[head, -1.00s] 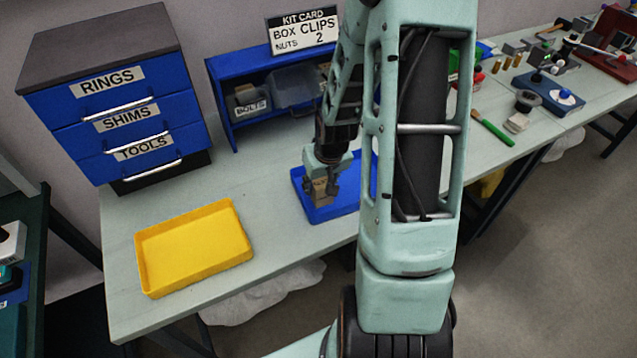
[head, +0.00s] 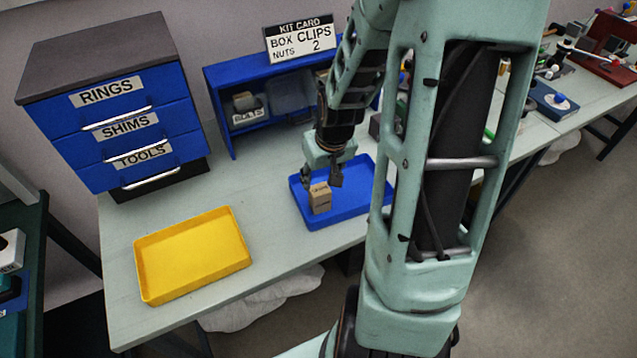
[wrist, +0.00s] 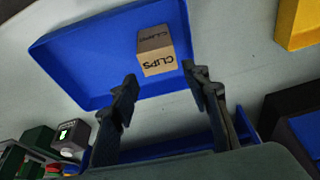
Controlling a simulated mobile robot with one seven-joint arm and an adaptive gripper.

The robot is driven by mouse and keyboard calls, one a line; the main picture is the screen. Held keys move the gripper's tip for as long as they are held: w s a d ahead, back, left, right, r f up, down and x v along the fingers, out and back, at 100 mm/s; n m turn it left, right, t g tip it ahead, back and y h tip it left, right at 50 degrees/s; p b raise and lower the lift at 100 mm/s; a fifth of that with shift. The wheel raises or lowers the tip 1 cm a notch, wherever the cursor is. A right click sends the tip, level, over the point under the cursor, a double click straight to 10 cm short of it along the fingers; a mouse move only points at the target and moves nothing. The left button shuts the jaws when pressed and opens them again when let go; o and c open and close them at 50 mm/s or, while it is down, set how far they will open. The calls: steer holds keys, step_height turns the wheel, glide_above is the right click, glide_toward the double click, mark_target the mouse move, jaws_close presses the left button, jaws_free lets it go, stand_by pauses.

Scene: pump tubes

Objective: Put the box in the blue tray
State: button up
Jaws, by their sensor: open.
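The small brown cardboard box (head: 320,198) stands upright inside the blue tray (head: 347,213), toward its left side. In the wrist view the box (wrist: 155,50) shows the word CLIPS on two faces, and the blue tray (wrist: 85,75) surrounds it. My gripper (head: 322,179) is above the tray, just behind and above the box. In the wrist view my gripper (wrist: 160,84) is open and empty, its two fingers apart, with the box beyond the fingertips and clear of them. My arm hides the right end of the tray in the head view.
An empty yellow tray (head: 192,256) lies to the left on the table. A blue drawer cabinet (head: 120,105) stands behind it. A blue shelf (head: 228,99) with bins and a kit card (head: 300,38) stands at the back. Bare table lies between the trays.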

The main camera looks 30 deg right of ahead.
steer(key=shift+v, duration=2.05)
